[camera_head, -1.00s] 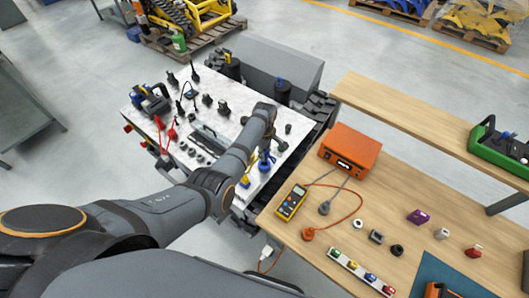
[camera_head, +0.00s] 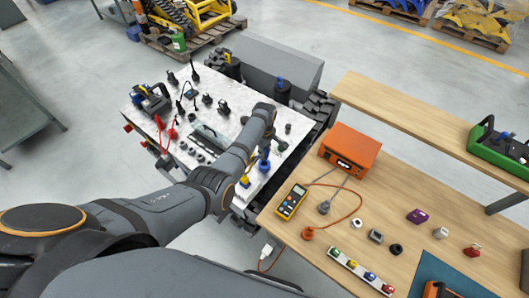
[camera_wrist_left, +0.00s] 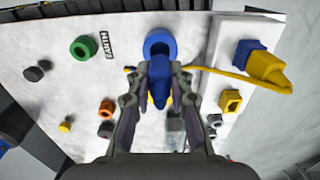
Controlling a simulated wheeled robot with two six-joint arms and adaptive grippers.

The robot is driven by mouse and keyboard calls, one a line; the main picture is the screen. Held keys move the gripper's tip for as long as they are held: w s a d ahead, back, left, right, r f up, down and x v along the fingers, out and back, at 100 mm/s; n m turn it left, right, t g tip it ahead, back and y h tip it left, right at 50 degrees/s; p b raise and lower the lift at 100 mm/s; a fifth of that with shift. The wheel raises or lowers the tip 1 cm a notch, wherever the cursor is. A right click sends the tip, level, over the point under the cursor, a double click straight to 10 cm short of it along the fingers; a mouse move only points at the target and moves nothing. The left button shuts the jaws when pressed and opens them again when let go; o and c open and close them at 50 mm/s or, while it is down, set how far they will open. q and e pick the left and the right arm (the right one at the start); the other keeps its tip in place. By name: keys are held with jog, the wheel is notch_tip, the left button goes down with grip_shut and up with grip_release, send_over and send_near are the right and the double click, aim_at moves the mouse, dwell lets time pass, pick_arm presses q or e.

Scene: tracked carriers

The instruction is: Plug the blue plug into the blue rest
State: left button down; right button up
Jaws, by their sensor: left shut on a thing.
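My left gripper (camera_wrist_left: 160,82) is shut on the blue plug (camera_wrist_left: 159,88), with one finger on each side of it. In the left wrist view a blue ring-shaped rest (camera_wrist_left: 161,40) with a dark opening lies straight beyond the plug. The plug's far end overlaps the lower part of the ring in this view; I cannot tell whether it is inside the opening. In the head view my left arm reaches over the white panel, and its forearm and wrist hide part of it. My right gripper is not in view.
Near the blue ring are a green ring (camera_wrist_left: 83,48), an orange socket (camera_wrist_left: 106,108) and a yellow plug (camera_wrist_left: 268,68) with its cable. The wooden bench (camera_head: 350,225) to the right holds an orange box (camera_head: 350,150), a yellow meter (camera_head: 291,201) and small parts.

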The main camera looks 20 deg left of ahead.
pick_arm(q)
jog(key=shift+f+b, duration=1.8)
jog(key=shift+f, duration=0.55)
jog(key=c, duration=1.1)
grip_release()
jog(key=shift+c, duration=0.2)
notch_tip(320, 180, up, 12)
jog(key=shift+r, duration=0.1)
